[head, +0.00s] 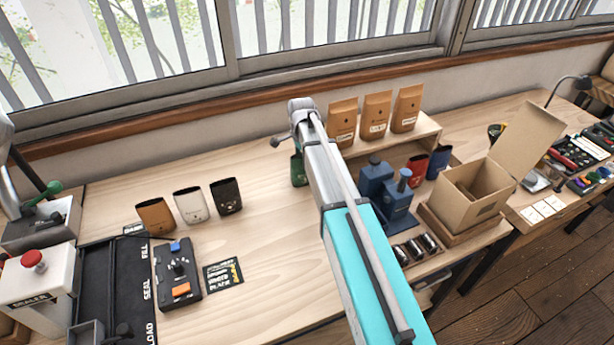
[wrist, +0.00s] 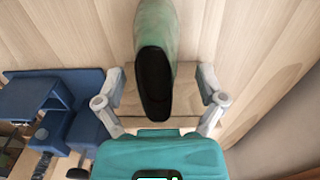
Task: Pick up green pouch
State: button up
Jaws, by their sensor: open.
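The green pouch (head: 297,172) stands on the wooden table in the head view, largely hidden behind my arm. In the wrist view the green pouch (wrist: 157,30) shows from close up, with its dark open mouth facing the camera. My gripper (wrist: 159,72) is open, with one finger on each side of the pouch. There is a visible gap between the pouch and each finger, so the fingers do not touch it.
Brown, white and black pouches (head: 191,205) stand left. Brown bags (head: 376,115) stand on a low shelf behind right. A blue device (head: 384,190) stands close right of the arm, also at left in the wrist view (wrist: 60,110). An open carton (head: 470,195) is farther right.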

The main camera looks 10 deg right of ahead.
dwell(0.5)
jog(key=c, duration=0.9)
